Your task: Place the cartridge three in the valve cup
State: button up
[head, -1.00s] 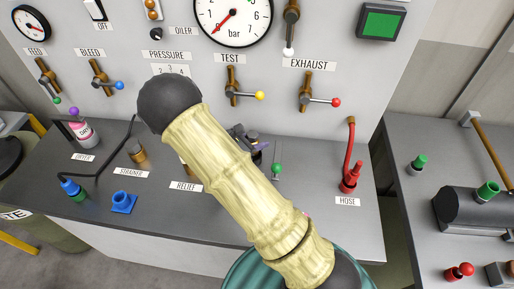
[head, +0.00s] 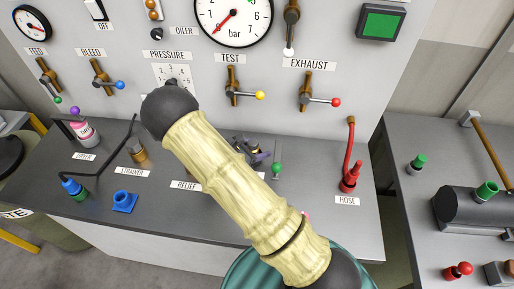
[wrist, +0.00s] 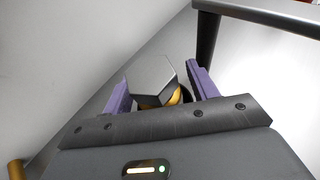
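My gripper (wrist: 160,85) has two purple fingers, one on each side of a piece with a grey hexagonal head (wrist: 151,78) and a brass body in the wrist view. The head faces my palm. Whether the fingers press on it is unclear, and no number shows. In the head view my gripper (head: 257,155) is partly hidden behind my arm, above the bench right of the RELIEF label (head: 186,186). My arm covers the bench behind that label. I cannot pick out the valve cup for certain; a blue open-topped fitting (head: 124,201) stands at the bench's front left.
A brass strainer (head: 138,152) and a dryer bottle (head: 84,132) stand at left. A green-knobbed lever (head: 277,169) and red hose fitting (head: 350,177) stand at right. The panel (head: 200,70) with levers rises behind. The bench front between STRAINER and RELIEF labels is clear.

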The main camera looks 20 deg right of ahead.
jog(key=shift+r, duration=0.1)
jog(key=b+v, duration=0.2)
jog(key=v, duration=1)
jog(key=shift+s+b, duration=0.1)
jog(key=shift+b, duration=0.25)
dwell(0.9)
